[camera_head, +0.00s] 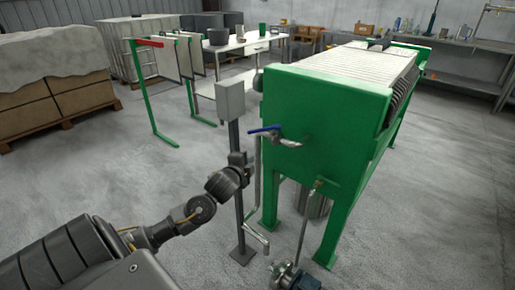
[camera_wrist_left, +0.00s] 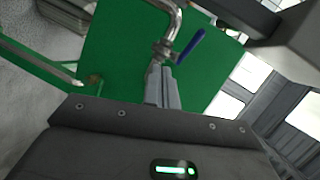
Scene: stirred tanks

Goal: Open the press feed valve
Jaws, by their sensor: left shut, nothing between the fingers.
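The press feed valve has a blue lever handle (camera_head: 264,129) on a metal pipe at the near end of the green filter press (camera_head: 325,115). The lever lies roughly level in the head view. The wrist view shows the blue lever (camera_wrist_left: 190,47) angled beside the valve's metal body. My left gripper (camera_head: 246,157) is just left of and below the valve in the head view, partly lost against the grey post. In the wrist view its fingers (camera_wrist_left: 162,70) are together and empty, pointing at the valve body. Whether they touch it I cannot tell. My right gripper is not in view.
A grey post with a box (camera_head: 230,100) stands close to my left gripper. A pump (camera_head: 293,276) sits on the floor below the press. A green frame with a red bar (camera_head: 147,43) and a white table (camera_head: 232,48) stand behind. Floor at right is clear.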

